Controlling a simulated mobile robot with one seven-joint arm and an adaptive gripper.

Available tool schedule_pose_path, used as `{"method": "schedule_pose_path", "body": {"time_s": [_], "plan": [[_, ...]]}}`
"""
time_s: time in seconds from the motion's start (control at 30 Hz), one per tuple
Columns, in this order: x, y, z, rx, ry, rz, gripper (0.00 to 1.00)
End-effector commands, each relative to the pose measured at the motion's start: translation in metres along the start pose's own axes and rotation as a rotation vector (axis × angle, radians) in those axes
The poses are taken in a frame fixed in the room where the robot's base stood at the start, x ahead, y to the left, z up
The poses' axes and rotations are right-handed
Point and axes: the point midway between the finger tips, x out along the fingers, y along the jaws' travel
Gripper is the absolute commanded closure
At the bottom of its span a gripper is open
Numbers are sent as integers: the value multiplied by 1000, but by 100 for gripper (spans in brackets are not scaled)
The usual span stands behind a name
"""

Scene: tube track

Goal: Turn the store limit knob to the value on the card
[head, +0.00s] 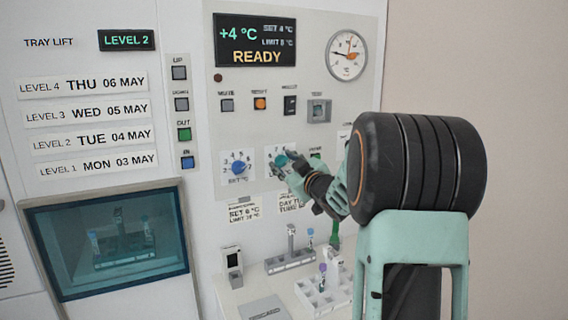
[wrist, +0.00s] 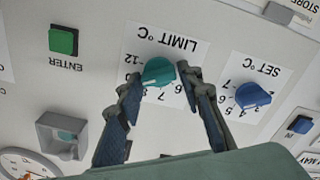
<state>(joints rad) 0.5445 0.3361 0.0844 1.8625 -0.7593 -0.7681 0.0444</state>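The teal limit knob (wrist: 158,72) sits on a white dial label marked LIMIT °C, upside down in the wrist view. In the head view the knob (head: 281,160) is partly covered by my gripper (head: 287,164). In the wrist view my gripper (wrist: 160,76) is open, with one fingertip at each side of the knob. I cannot tell whether the fingertips touch it. The knob's pointer seems turned toward the lower left of its dial, near 8. The card (head: 244,212) below the dials reads SET 6 °C, with a LIMIT line too small to read surely.
The blue set knob (wrist: 252,96) is close beside the gripper; it also shows in the head view (head: 238,167). The green ENTER button (wrist: 64,40) and a grey-framed switch (wrist: 62,135) are nearby. The display (head: 255,42) reads +4 °C, READY. Tube racks (head: 322,292) stand below.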

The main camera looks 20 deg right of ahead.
Motion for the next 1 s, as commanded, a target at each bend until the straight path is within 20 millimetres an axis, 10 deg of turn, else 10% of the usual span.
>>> {"method": "schedule_pose_path", "body": {"time_s": [0.47, 1.0], "plan": [[-7, 1, 0, -1, -1, 1, 54], [-104, 1, 0, -2, 0, 2, 54]]}}
